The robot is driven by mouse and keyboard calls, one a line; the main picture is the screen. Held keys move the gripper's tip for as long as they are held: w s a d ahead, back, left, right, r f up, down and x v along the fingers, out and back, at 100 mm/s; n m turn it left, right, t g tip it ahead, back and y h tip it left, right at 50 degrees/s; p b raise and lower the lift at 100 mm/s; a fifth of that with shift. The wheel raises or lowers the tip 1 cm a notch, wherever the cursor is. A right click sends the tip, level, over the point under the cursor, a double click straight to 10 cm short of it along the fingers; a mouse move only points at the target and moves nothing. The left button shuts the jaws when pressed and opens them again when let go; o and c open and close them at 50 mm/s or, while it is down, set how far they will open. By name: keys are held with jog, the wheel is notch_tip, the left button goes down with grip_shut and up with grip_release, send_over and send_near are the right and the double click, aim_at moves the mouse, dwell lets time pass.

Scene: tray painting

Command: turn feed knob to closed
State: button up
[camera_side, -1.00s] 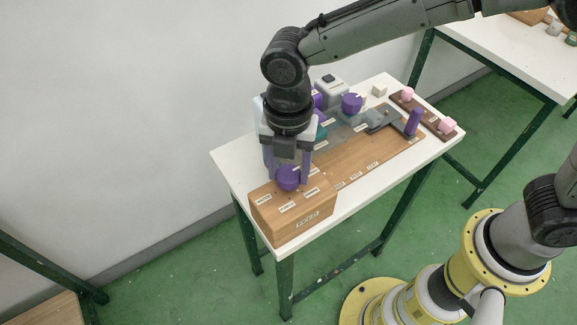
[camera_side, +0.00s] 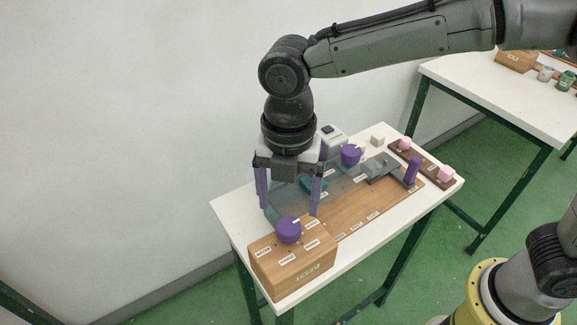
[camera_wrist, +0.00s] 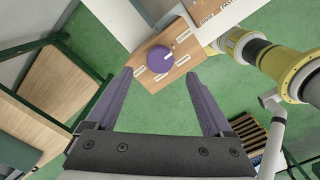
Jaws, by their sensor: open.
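The feed knob (camera_side: 289,229) is a round purple knob on top of a wooden box (camera_side: 292,275) at the near left end of the white table. It carries a small white mark, and white labels lie around it on the box top. In the wrist view the knob (camera_wrist: 161,59) shows beyond the fingers, clear of them. My gripper (camera_side: 289,211) is open and empty, its two purple fingers spread wide, above and behind the knob in the side view. In the wrist view the gripper (camera_wrist: 158,76) has nothing between its fingers.
A wooden board with a grey plate (camera_side: 340,190) lies behind the box. A purple knob (camera_side: 351,155) and an upright purple handle (camera_side: 412,171) stand there. A dark rack (camera_side: 427,164) with pink blocks is at the right edge. Another table (camera_side: 500,100) stands at right.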

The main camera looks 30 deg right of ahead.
aim_at(289, 225)
notch_tip(289, 225, up, 8)
jog(key=shift+f, duration=0.25)
jog(key=d+r+m+t, duration=0.1)
jog(key=d+r+m, duration=0.2)
jog(key=d+r, duration=0.55)
jog(key=s+d+m+t, duration=0.1)
jog(key=s+d+m, duration=0.2)
jog(key=d, duration=0.4)
jog(key=s+d+m+t, duration=0.1)
jog(key=s+d+m, duration=0.15)
jog(key=d, duration=0.35)
jog(key=s+d+f+m+t, duration=0.1)
jog(key=s+d+f+m, duration=0.2)
jog(key=m, duration=0.6)
jog(key=s+d+f+m+t, duration=0.1)
jog(key=s+d+f+m, duration=0.3)
jog(key=s+f+m, duration=0.3)
jog(key=shift+s+f+m+t, duration=0.3)
jog(key=shift+f+m, duration=0.05)
jog(key=shift+m, duration=1)
